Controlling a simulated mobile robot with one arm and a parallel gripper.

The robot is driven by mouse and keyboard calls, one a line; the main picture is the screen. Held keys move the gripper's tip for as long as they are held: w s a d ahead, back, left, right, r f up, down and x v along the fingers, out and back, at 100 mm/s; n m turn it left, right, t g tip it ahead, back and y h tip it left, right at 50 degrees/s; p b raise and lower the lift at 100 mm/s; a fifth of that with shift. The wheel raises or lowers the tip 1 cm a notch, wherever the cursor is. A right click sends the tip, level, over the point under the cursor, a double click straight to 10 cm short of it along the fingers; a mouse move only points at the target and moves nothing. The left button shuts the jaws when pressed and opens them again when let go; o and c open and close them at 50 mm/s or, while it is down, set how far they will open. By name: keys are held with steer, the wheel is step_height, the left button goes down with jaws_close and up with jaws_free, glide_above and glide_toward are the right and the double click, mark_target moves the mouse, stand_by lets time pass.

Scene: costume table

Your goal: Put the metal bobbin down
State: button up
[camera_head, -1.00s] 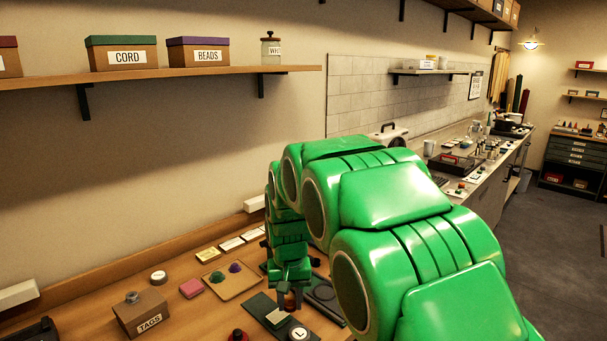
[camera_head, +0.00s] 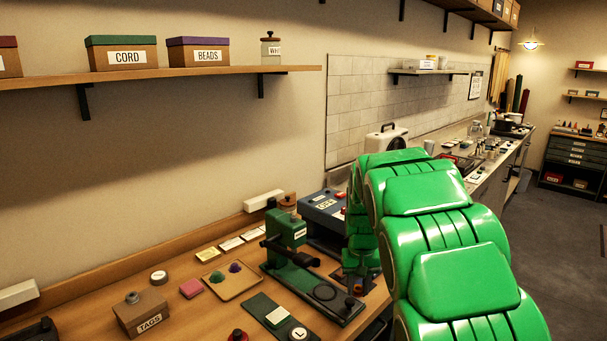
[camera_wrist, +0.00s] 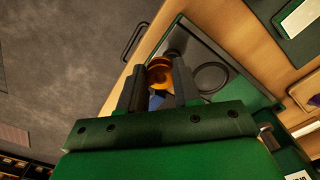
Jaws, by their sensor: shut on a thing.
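The metal bobbin (camera_wrist: 159,72) shows in the wrist view as a copper-orange spool between the two dark fingers of my gripper (camera_wrist: 160,84), which is shut on it. In the head view my gripper (camera_head: 357,286) points down near the front right edge of the table, just right of the green press. The bobbin is too small and shaded there to make out clearly. In the wrist view the bobbin appears over or near the edge of the press's base plate; I cannot tell its height above it.
The green press (camera_head: 288,240) has a long base (camera_head: 318,300) with a dark ring. A blue box (camera_head: 322,210) stands behind it. A tray with beads (camera_head: 246,284), a pink block (camera_head: 191,288) and a TAGS box (camera_head: 141,315) lie left. Floor shows past the table edge.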

steer(key=shift+w+d+f, duration=0.15)
steer(key=shift+w+f, duration=0.05)
steer(key=shift+w, duration=0.95)
steer(key=shift+w+d+f, duration=0.1)
steer(key=shift+w+f, duration=0.05)
steer(key=shift+w, duration=0.95)
steer(key=shift+r, duration=0.1)
